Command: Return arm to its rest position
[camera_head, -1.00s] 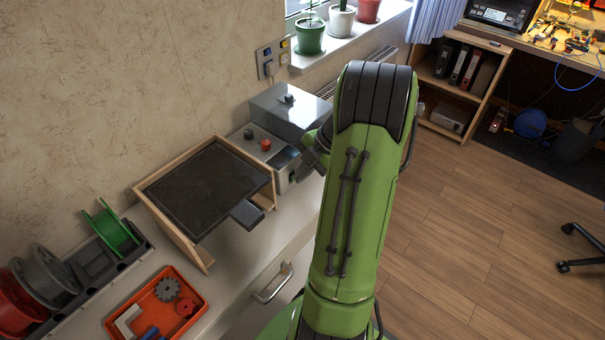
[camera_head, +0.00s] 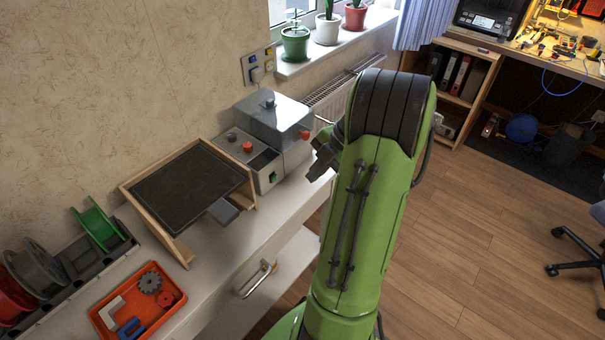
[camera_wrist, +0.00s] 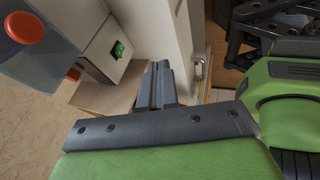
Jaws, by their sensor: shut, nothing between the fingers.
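My green arm rises through the middle of the head view, bent at its dark elbow. My gripper (camera_head: 322,158) shows as a small dark shape left of the elbow, to the right of the grey machine (camera_head: 268,125); the arm hides part of it. In the wrist view my gripper (camera_wrist: 160,72) has its dark fingers together with nothing between them. The machine's red knob (camera_wrist: 24,27) and green switch (camera_wrist: 118,49) are at the upper left of that view.
A wooden stand with a dark plate (camera_head: 188,187), an orange tray (camera_head: 138,302) of parts and a spool rack (camera_head: 95,262) line the white counter (camera_head: 225,268). Potted plants (camera_head: 295,44) stand on the sill.

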